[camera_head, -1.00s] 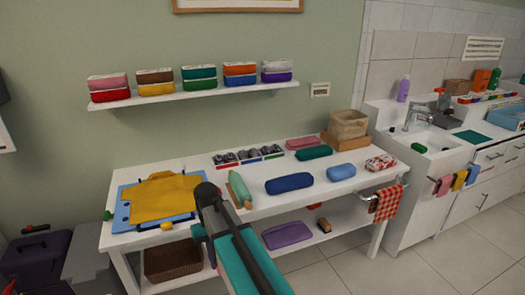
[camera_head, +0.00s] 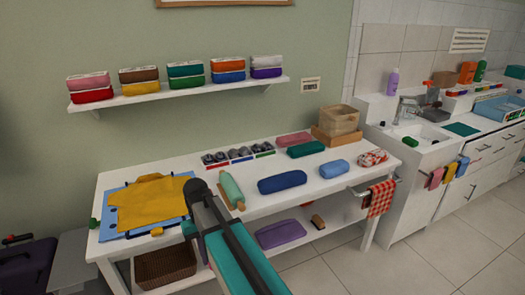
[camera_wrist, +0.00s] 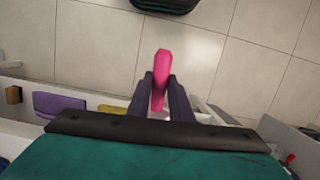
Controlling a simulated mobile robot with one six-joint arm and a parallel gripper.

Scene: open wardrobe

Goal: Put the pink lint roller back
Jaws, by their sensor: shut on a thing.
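The pink lint roller (camera_wrist: 161,62) shows in the wrist view, held between the two dark fingers of my gripper (camera_wrist: 161,82). My gripper is shut on it, and its pink end sticks out past the fingertips over the tiled floor. Part of the roller is hidden between the fingers. In the head view my arm reaches in from below in front of the white table (camera_head: 250,207). The fingers and the lint roller cannot be made out in that view.
The lower shelf holds a brown basket (camera_head: 165,268) and a purple case (camera_head: 280,233). A checked towel (camera_head: 381,198) hangs at the right end. Floor is clear there.

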